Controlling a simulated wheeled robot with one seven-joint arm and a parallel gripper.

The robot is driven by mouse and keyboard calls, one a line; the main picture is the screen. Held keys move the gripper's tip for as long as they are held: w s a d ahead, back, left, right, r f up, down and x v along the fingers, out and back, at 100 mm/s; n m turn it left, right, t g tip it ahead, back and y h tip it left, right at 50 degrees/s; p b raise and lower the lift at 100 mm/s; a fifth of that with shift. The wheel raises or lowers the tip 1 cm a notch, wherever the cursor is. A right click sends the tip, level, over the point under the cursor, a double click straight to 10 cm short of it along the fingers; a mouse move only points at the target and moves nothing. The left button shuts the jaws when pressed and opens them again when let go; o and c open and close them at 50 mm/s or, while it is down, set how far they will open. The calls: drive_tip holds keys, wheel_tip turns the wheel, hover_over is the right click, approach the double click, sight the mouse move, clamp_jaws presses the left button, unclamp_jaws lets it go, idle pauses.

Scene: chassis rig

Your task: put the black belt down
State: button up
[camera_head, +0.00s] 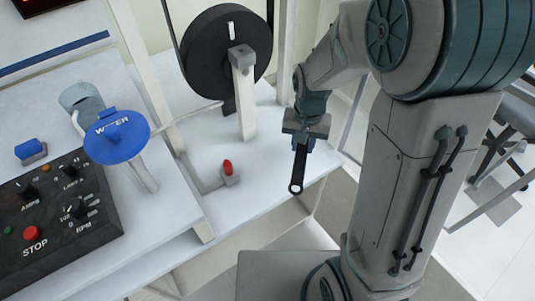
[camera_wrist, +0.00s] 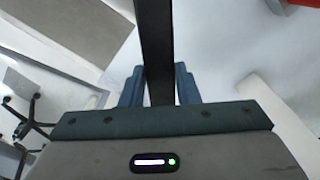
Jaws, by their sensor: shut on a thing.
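The black belt (camera_head: 298,172) looks like a flat black strip with a ring at its lower end in the head view. It hangs down from my gripper (camera_head: 302,143), in front of the white bench's right edge. In the wrist view the belt (camera_wrist: 154,45) runs up between the two blue fingers of my gripper (camera_wrist: 158,88), which is shut on it. The upper end of the belt is hidden by the gripper.
The white bench (camera_head: 215,215) has bare room around a red-topped peg (camera_head: 228,172). A blue water handle (camera_head: 117,136) and a black control panel (camera_head: 55,220) are at left.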

drive_tip(key=b, duration=0.1)
hover_over(266, 159)
wheel_tip(266, 159, down, 6)
drive_tip(key=shift+d+f, duration=0.1)
drive_tip(key=shift+f, duration=0.1)
drive_tip(key=shift+f+b, duration=0.55)
drive_tip(key=shift+f, duration=1.45)
drive_tip(key=shift+f, duration=0.1)
drive_tip(key=o, duration=0.6)
drive_tip(key=shift+f, duration=0.1)
drive_tip(key=o, duration=0.4)
drive_tip(key=shift+d+r+p, duration=0.1)
drive_tip(key=shift+r+p, duration=1.05)
drive_tip(key=shift+r, duration=5.15)
